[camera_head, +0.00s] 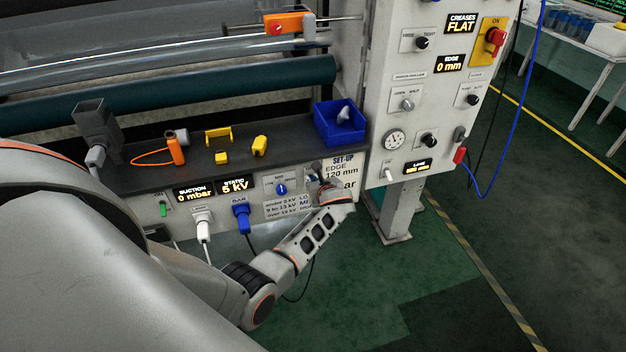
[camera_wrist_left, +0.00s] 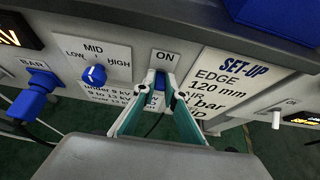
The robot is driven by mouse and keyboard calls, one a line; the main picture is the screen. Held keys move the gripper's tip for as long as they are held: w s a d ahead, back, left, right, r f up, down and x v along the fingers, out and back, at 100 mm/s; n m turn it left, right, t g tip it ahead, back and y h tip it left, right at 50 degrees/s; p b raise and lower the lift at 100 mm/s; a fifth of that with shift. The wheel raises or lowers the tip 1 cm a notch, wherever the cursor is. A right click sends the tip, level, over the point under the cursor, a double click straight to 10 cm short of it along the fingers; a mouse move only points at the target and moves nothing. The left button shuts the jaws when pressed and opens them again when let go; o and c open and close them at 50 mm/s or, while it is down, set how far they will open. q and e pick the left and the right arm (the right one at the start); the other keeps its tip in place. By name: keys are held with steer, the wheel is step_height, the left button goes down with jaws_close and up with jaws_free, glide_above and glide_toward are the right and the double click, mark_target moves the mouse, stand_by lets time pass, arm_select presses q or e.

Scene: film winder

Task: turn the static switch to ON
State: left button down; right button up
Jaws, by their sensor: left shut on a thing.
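In the head view my left gripper (camera_head: 324,184) reaches the right end of the panel front and covers the switch there. The STATIC display (camera_head: 232,187) appears to read 5 kV. My right gripper is not in view.
Left of the switch is a blue LOW-MID-HIGH knob (camera_wrist_left: 94,75), then a blue BAR plug (camera_wrist_left: 38,92). A SET-UP card (camera_wrist_left: 225,90) is at its right. A blue bin (camera_head: 340,124) and several yellow and orange parts sit on the shelf above.

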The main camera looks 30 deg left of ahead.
arm_select(q)
steer(key=shift+f, duration=0.15)
steer(key=c, duration=2.1)
jaws_free()
steer(key=v, duration=1.2)
steer(key=shift+s, duration=0.1)
